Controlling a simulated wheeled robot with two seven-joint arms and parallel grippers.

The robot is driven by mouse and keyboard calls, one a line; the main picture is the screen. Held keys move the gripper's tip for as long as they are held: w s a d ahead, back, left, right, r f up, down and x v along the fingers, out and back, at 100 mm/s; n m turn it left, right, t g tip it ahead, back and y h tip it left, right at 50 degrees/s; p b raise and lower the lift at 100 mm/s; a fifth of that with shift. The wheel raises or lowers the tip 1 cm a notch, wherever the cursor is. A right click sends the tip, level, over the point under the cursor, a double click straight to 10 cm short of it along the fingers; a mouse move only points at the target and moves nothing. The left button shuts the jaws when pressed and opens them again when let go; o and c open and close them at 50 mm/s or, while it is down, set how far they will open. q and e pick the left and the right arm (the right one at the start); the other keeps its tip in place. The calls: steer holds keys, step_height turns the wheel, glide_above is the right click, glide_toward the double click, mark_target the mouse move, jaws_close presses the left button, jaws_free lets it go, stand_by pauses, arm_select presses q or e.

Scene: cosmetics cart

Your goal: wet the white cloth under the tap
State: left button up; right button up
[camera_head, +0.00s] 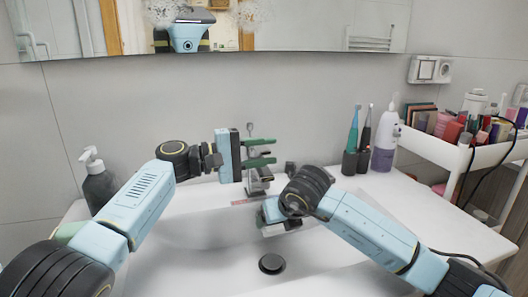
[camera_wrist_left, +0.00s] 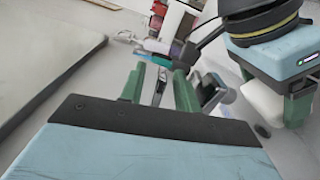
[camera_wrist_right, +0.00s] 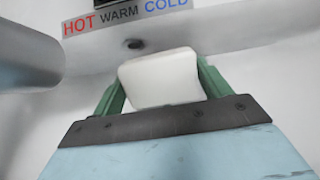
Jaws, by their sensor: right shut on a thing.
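The metal tap (camera_head: 258,186) stands at the back of the white sink (camera_head: 205,228). My left gripper (camera_head: 264,152) is above the tap, its green fingers apart. In the left wrist view, a metal part of the tap (camera_wrist_left: 160,86) shows between the fingers (camera_wrist_left: 160,92). My right gripper (camera_head: 273,212) is low over the basin, in front of the tap. In the right wrist view, it is shut on the white cloth (camera_wrist_right: 160,79), a small block-like piece. A grey rounded piece, probably the spout (camera_wrist_right: 25,52), is beside it. No water stream is visible.
A HOT, WARM, COLD label (camera_wrist_right: 120,18) is on the sink behind the cloth. The drain (camera_head: 271,263) is in front. A soap pump (camera_head: 96,183) stands left; toothbrushes (camera_head: 352,140) and a white-purple bottle (camera_head: 385,145) stand right. A loaded cart (camera_head: 446,151) is farther right.

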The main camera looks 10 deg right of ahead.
arm_select(q)
steer(key=shift+d, duration=0.1)
steer(key=shift+c, duration=0.4)
jaws_close()
steer(key=shift+w+r+n, duration=0.1)
steer(key=shift+r+n, duration=0.3)
steer(key=shift+n, duration=0.1)
steer(key=shift+o, duration=0.4)
jaws_free()
steer(key=a, duration=1.2)
steer(key=shift+s, duration=0.2)
